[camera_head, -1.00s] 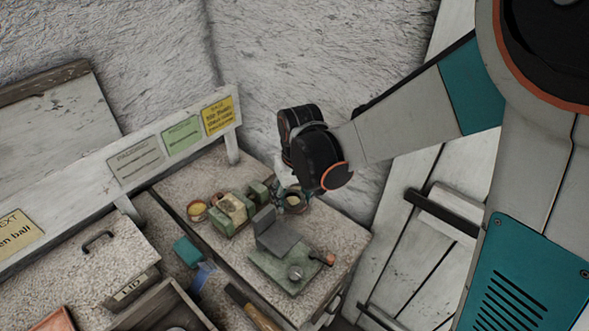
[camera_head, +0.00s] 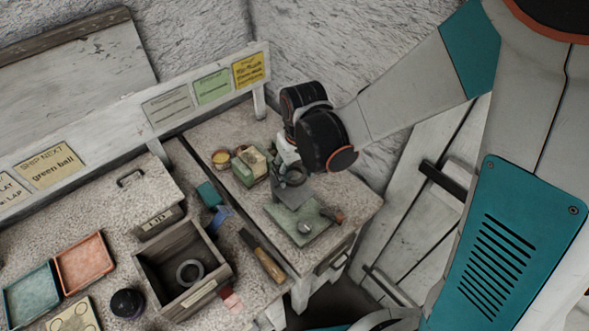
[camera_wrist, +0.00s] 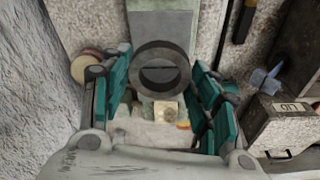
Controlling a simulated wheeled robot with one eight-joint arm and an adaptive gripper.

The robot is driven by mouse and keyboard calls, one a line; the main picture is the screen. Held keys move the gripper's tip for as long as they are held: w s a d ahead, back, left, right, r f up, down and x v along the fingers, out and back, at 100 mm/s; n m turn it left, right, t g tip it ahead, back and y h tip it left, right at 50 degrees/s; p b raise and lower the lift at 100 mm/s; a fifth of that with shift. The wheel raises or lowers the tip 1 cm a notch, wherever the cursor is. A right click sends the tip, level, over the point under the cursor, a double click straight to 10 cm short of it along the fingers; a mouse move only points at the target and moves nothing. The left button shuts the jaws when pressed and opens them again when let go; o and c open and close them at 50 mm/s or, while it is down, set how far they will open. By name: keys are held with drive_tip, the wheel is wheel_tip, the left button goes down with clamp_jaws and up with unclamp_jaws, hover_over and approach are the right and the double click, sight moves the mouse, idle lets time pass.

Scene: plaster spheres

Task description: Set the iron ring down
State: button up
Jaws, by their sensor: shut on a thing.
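The dark iron ring (camera_wrist: 137,75) is held between the fingertips of my gripper (camera_wrist: 160,78) in the wrist view. In the head view the ring (camera_head: 296,178) hangs below my gripper (camera_head: 287,168), above the bench by a grey slab (camera_head: 293,192) on a green plate (camera_head: 287,230). The ring partly covers the slab. Whether the ring touches the slab, I cannot tell. A second, similar ring (camera_head: 189,272) lies in the open wooden box (camera_head: 152,262).
Green blocks (camera_head: 244,172) and a small yellow-topped pot (camera_head: 221,158) stand left of my gripper. A round metal piece (camera_head: 304,228) and a copper-ended handle (camera_head: 333,215) are at the green plate. A lid (camera_head: 136,203), a wooden-handled tool (camera_head: 262,256) and trays (camera_head: 84,262) are left.

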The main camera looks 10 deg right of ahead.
sight(294, 191)
drive_tip(key=shift+f+b, duration=2.3)
drive_tip(key=shift+f, duration=0.45)
drive_tip(key=shift+f+b, duration=0.7)
drive_tip(key=shift+b, duration=0.2)
drive_tip(key=o, duration=1.3)
drive_tip(key=shift+o, duration=0.2)
drive_tip(key=shift+r, duration=0.15)
drive_tip(key=shift+r+p, duration=1.45)
drive_tip(key=shift+r, duration=0.45)
